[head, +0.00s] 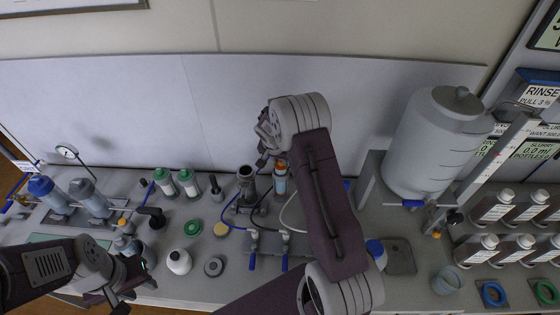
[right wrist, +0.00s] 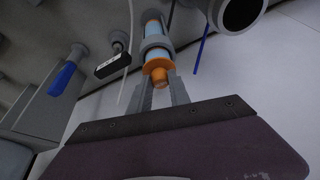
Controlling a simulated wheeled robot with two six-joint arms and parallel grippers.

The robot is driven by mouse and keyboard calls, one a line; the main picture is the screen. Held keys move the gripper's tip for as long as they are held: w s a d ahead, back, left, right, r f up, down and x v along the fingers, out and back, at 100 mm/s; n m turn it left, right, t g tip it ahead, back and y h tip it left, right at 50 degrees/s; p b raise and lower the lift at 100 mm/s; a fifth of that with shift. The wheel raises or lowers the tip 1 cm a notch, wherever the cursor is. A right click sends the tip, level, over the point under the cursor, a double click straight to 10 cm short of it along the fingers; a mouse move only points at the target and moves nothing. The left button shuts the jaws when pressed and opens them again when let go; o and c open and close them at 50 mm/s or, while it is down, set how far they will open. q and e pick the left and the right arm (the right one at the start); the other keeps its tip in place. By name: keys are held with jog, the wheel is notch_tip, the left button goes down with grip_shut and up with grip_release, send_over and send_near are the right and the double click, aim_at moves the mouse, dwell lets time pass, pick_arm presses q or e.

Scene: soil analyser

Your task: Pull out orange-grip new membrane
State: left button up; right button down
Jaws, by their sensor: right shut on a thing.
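The orange-grip membrane (right wrist: 158,77) shows in the right wrist view, its orange end between the two grey fingers of my right gripper (right wrist: 160,92). A grey ring sits around it, with a light-blue body (right wrist: 153,28) beyond. In the head view a bit of orange (head: 281,164) shows above a light-blue upright cylinder (head: 280,183), beside the fingers of my right gripper (head: 269,152). My right gripper is shut on the orange grip. How deep the membrane sits cannot be told. My left gripper (head: 126,284) is low at the left, its fingers apart and empty.
A dark grey open tube (head: 246,182) stands just left of the cylinder. Valves with blue levers (head: 252,262) are in front. Bottles with green caps (head: 188,183) stand to the left. A large white tank (head: 432,145) stands to the right. Free air lies above, before the back panel.

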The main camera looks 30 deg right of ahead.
notch_tip(320, 180, up, 18)
jog(key=p, duration=1.1)
dwell(1.2)
